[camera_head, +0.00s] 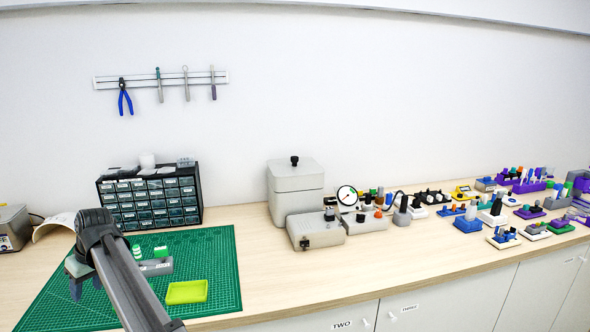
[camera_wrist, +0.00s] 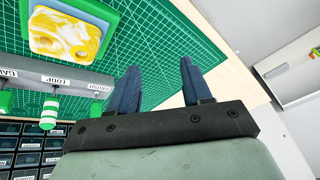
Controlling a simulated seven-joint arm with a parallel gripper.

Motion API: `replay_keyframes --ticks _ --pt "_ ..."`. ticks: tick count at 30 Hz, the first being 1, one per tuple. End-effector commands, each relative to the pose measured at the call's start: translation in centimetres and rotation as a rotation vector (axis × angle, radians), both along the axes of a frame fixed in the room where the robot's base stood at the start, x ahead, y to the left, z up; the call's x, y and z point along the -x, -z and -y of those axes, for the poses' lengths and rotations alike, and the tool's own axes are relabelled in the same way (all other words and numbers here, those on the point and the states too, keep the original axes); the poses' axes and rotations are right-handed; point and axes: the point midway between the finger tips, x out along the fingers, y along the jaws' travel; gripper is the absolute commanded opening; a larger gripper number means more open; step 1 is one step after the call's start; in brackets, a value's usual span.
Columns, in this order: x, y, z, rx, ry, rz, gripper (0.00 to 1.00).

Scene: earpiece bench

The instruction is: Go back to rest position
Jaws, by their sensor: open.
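My gripper (camera_head: 86,287) hangs at the left of the head view, over the left part of the green cutting mat (camera_head: 215,250). Its blue fingers are apart with nothing between them in the wrist view (camera_wrist: 158,75). The wrist view shows the mat (camera_wrist: 165,25) beyond the fingertips. My arm link crosses the front of the mat and hides part of it.
A yellow-green tray (camera_head: 187,292) and a grey holder (camera_head: 156,267) with green-topped items sit on the mat. The wrist view shows a marbled yellow-and-white piece (camera_wrist: 62,38). A drawer cabinet (camera_head: 150,200) stands behind. Several devices crowd the bench's right; the middle front is clear.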

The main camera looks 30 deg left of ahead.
Motion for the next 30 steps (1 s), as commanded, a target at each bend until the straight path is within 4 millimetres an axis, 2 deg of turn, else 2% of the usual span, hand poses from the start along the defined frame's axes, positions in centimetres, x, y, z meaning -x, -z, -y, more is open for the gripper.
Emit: replay_keyframes --ticks 1,6,10,14,17,23,26,30 --pt "1.5 1.3 2.3 -0.012 0.065 -0.038 0.49" --pt "4.3 3.9 5.5 -0.038 0.262 -0.152 0.49" --pt "5.5 6.0 8.1 -0.044 0.374 -0.213 0.49" --pt "5.7 8.3 10.8 -0.038 0.445 -0.233 0.49" --pt "4.8 10.4 12.8 -0.026 0.466 -0.214 0.49" --pt "0.9 15.1 16.6 0.020 0.455 -0.123 0.49" --pt "-2.0 17.8 18.8 0.058 0.446 -0.072 0.49" --pt "-6.8 22.1 22.8 0.124 0.456 -0.019 0.49"
